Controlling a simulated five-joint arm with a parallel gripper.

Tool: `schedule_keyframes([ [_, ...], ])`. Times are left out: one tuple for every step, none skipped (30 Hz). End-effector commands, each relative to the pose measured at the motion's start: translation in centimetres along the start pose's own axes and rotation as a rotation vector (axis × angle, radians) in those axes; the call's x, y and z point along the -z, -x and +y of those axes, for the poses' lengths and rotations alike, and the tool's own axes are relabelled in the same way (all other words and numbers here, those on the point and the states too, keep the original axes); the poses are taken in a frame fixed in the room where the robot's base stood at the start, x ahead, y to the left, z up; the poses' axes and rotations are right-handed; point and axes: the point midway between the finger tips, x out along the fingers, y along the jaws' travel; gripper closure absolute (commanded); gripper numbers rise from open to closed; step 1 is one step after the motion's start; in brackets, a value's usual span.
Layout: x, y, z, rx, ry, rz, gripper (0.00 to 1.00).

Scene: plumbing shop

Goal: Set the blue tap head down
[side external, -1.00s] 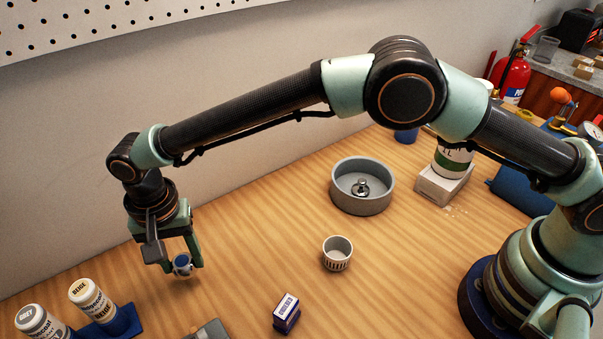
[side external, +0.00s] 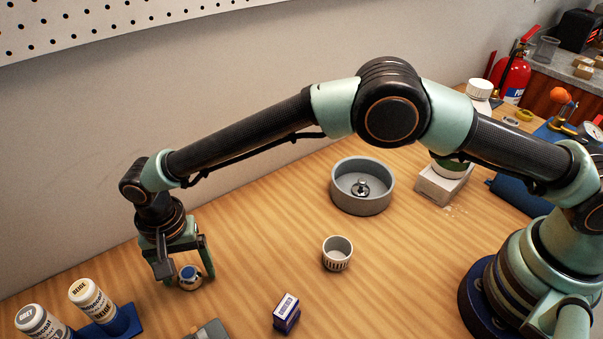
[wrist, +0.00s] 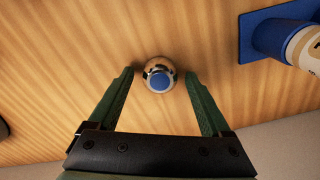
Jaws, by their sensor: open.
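The blue tap head (side external: 189,275) stands on the wooden table at the left, its blue cap facing up and a metallic body below. In the wrist view the tap head (wrist: 159,78) sits between and just beyond the tips of my fingers, with a gap on both sides. My gripper (side external: 189,280) is open around it, pointing down with its fingertips near the table. Both green fingers also show spread apart in the wrist view (wrist: 159,80).
Two labelled tubes stand in a blue holder (side external: 122,322) at the front left. A small blue-and-white box (side external: 286,314), a grey slotted cup (side external: 337,262) and a grey round bowl (side external: 346,204) holding a metal part lie to the right. Bare table lies between.

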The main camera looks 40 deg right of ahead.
Motion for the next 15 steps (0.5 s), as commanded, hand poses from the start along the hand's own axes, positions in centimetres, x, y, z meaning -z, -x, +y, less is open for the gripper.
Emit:
schedule_keyframes([
  [0.0,0.1,0.0,0.000,0.000,0.000,0.17],
  [0.0,0.2,0.0,0.001,0.000,0.000,0.17],
  [0.0,0.4,0.0,0.001,0.000,0.000,0.17],
  [0.0,0.6,-0.1,0.002,0.000,0.001,0.17],
  [0.0,0.9,-0.1,0.002,0.000,0.001,0.17],
  [0.0,1.5,-0.1,0.002,0.000,0.001,0.17],
  [0.0,2.0,-0.1,0.003,0.000,0.001,0.17],
  [0.0,2.5,-0.1,0.004,0.000,0.001,0.17],
  [0.0,3.3,-0.1,0.004,0.000,0.002,0.17],
  [0.0,3.9,-0.1,0.004,0.000,0.001,0.17],
  [0.1,4.5,-0.1,0.005,0.000,0.002,0.17],
  [0.1,5.4,-0.1,0.004,0.000,0.002,0.17],
  [0.1,6.0,-0.1,0.005,0.000,0.002,0.17],
  [0.0,6.7,-0.1,0.005,0.000,0.002,0.17],
  [0.1,7.5,-0.1,0.005,0.000,0.002,0.17],
])
